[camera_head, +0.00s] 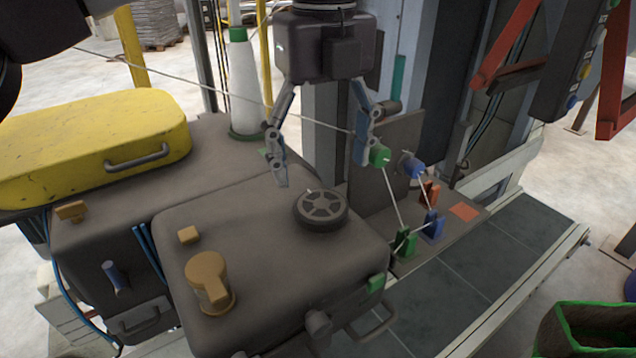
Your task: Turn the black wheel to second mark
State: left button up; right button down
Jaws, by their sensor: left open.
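The black wheel (321,210) is a small spoked disc lying flat on top of the grey-brown machine housing (260,270), near its back right part. My left gripper (321,172) points down from the top centre, its two fingers spread wide and empty. The fingertips appear just above and behind the wheel, one to each side, and apart from it. A small pale spot shows at the wheel's back rim. I cannot make out the numbered marks around the wheel. My right gripper does not show.
An orange-tan knob (207,278) and a small tan block (189,235) stand left of the wheel. A yellow cover (90,140) lies at left. Green and blue spools with white thread (380,156) stand right of the gripper. A dark conveyor (480,280) runs along the right.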

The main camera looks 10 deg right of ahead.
aim_at(322, 204)
pick_arm(q)
jog(key=f, duration=0.4)
jog(key=shift+s+p, duration=0.25)
jog(key=shift+p, duration=0.1)
jog(key=f, duration=0.2)
jog(key=shift+w+f, duration=0.3)
jog(key=shift+s, duration=0.1)
jog(key=c, duration=1.2)
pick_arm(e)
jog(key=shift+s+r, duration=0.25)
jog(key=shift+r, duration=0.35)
